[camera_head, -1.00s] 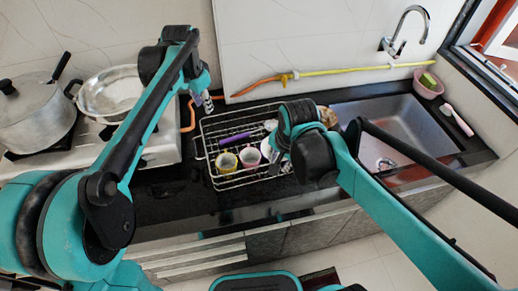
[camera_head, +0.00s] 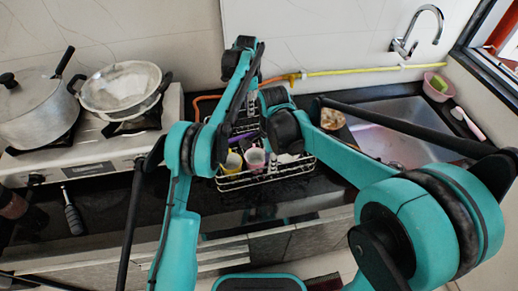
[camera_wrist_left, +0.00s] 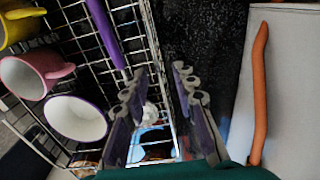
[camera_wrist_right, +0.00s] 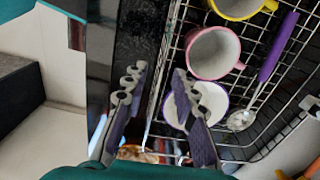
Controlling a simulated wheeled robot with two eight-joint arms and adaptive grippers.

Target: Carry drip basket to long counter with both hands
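The drip basket (camera_head: 243,184), a silver wire rack, stands on the black long counter (camera_head: 215,205) between stove and sink. In it are a yellow cup (camera_head: 233,163), a pink cup (camera_head: 255,161), a white cup with a purple rim (camera_wrist_right: 210,104) and a purple-handled spoon (camera_wrist_right: 278,48). My left gripper (camera_wrist_left: 160,73) is open, with the basket's rim wires passing between its fingers. My right gripper (camera_wrist_right: 158,73) is open, with a rim at another side between its fingers. Neither visibly closes on wire. In the head view my arms hide both fingertips and much of the basket.
A stove with a pot (camera_head: 35,105) and a strainer pan (camera_head: 122,85) is at the left. A sink (camera_head: 400,130) is at the right. An orange hose (camera_wrist_left: 260,95) lies close to my left gripper. Dark counter in front of the basket is clear.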

